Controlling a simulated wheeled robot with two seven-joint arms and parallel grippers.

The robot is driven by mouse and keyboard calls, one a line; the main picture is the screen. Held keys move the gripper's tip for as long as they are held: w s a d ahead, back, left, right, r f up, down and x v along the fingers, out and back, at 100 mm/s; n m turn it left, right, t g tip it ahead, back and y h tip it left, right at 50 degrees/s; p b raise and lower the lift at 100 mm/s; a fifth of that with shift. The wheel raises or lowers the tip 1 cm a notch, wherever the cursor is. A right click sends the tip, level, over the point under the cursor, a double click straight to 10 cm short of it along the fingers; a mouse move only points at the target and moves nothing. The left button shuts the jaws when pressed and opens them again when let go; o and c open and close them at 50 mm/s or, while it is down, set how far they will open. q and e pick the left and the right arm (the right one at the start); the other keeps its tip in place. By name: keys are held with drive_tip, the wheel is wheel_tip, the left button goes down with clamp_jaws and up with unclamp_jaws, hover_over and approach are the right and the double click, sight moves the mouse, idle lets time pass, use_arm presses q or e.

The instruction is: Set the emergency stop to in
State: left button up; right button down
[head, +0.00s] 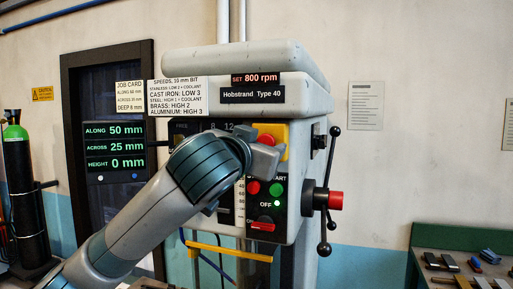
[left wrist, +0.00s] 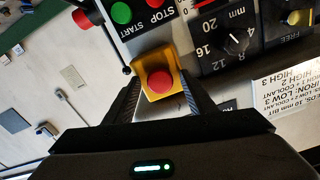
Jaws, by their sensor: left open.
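The emergency stop is a red mushroom button on a yellow box (head: 284,137), on the front of the drill press head. In the head view my left gripper (head: 264,156) is in front of it and hides its lower part. In the left wrist view the red button (left wrist: 158,81) sits in its yellow box between the two fingers of my left gripper (left wrist: 162,92). The fingers are apart, one on each side of the box, and hold nothing. I cannot tell whether the fingers touch the box or whether the button is in or out. My right gripper is not in view.
Below are the red stop and green start (head: 276,190) buttons and a red OFF switch (head: 263,226). A feed lever with black knobs and a red hub (head: 335,200) stands at the right side. A readout (head: 114,148) is at left. A bench with tools (head: 470,262) is at right.

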use_arm(q)
drive_tip(key=b+v, duration=0.9)
drive_tip(key=v, duration=0.8)
drive_tip(key=shift+s, duration=0.1)
